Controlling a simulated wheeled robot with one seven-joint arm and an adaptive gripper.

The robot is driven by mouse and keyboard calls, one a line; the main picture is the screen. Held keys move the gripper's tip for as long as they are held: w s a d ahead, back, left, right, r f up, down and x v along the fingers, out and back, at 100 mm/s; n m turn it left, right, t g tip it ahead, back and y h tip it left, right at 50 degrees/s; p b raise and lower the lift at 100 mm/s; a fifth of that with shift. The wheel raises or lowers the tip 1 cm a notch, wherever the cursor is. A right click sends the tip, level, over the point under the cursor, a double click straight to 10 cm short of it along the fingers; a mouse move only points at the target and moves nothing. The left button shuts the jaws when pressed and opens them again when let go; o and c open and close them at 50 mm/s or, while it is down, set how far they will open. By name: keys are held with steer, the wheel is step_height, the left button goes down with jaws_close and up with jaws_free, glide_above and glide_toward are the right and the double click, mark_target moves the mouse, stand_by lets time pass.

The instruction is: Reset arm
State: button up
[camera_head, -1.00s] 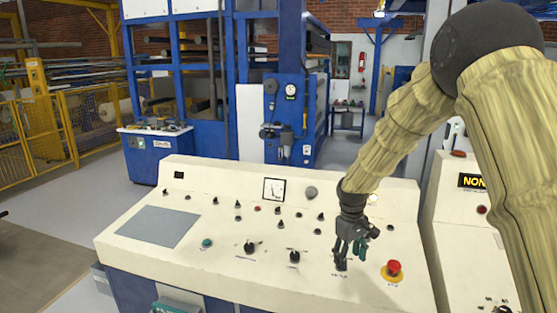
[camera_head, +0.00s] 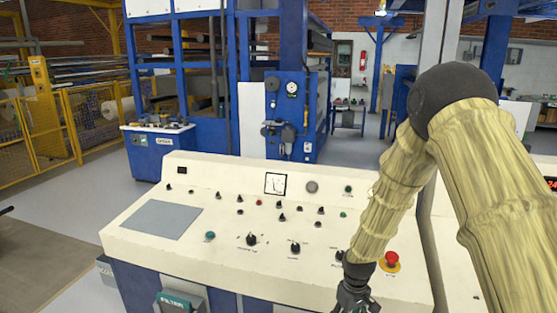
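My arm comes in from the right edge in a tan ribbed cover with a dark elbow joint. My gripper (camera_head: 352,298) hangs at the bottom of the picture, in front of the near edge of the cream control panel (camera_head: 150,190). Its fingers are dark and partly cut off by the bottom edge, so their opening cannot be made out. No held object shows. The red emergency stop button (camera_head: 392,258) on its yellow ring is just right of my wrist. A black knob (camera_head: 340,256) is partly hidden behind the wrist.
The panel carries several knobs, a square meter (camera_head: 275,184) and a teal button (camera_head: 210,236). Blue machinery (camera_head: 290,100) stands behind it. A yellow fence (camera_head: 50,130) is at the left. Grey floor (camera_head: 60,215) is open to the left of the panel.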

steer(key=s+f+m, duration=0.2)
steer(key=s+f, duration=1.4)
steer(key=s, duration=0.4)
steer(key=s+d+f+m, duration=0.1)
steer(key=s, duration=0.8)
steer(key=s+d+f+m+b, duration=0.1)
steer(key=s+f, duration=0.1)
steer(key=s, duration=0.8)
steer(key=shift+m, duration=0.3)
